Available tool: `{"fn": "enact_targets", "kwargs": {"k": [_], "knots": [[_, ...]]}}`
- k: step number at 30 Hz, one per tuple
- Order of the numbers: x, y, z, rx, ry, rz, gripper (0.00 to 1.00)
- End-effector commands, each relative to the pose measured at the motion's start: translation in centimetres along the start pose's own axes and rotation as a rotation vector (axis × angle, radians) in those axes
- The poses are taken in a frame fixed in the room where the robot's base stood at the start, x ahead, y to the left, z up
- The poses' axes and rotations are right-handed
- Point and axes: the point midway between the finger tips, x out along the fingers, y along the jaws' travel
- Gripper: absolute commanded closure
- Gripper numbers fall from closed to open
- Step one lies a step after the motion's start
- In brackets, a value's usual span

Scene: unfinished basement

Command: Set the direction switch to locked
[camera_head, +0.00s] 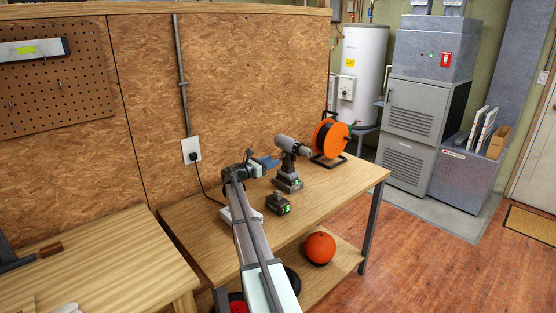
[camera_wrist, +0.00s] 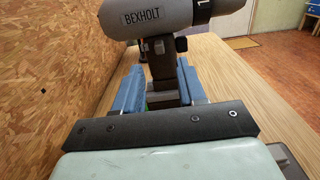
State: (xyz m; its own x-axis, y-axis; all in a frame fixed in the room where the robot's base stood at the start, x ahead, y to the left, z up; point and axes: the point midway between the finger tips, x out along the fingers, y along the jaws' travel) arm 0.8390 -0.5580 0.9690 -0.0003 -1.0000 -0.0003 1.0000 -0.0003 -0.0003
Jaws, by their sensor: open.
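A grey and black cordless drill (camera_head: 291,146) stands upright on its battery on the workbench. In the wrist view its grey body, marked BEXHOLT (camera_wrist: 150,18), fills the top. A small dark block (camera_wrist: 181,44) beside the top of the handle looks like the direction switch; its setting cannot be read. My gripper (camera_head: 268,163) is open, with its blue fingers pointing at the drill's handle. In the wrist view the handle (camera_wrist: 163,78) appears between the fingers of my gripper (camera_wrist: 160,70), with gaps at the sides. I cannot tell whether either finger touches it.
A spare battery (camera_head: 278,204) with a green light lies in front of the drill on the wooden workbench (camera_head: 335,189). An orange cable reel (camera_head: 330,138) stands behind, to the right. A chipboard wall (camera_head: 235,80) with an outlet (camera_head: 191,150) borders the bench. An orange ball (camera_head: 320,247) sits on the lower shelf.

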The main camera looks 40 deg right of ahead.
Motion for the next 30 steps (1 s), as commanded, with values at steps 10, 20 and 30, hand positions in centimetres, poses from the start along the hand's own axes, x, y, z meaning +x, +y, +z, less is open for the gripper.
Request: {"fn": "enact_targets", "kwargs": {"k": [10, 20, 30], "knots": [[4.3, 0.1, 0.0, 0.000, 0.000, -0.001, 0.60], [4.9, 0.0, 0.0, 0.000, 0.000, 0.001, 0.60], [4.9, 0.0, 0.0, 0.001, 0.000, 0.000, 0.82]]}}
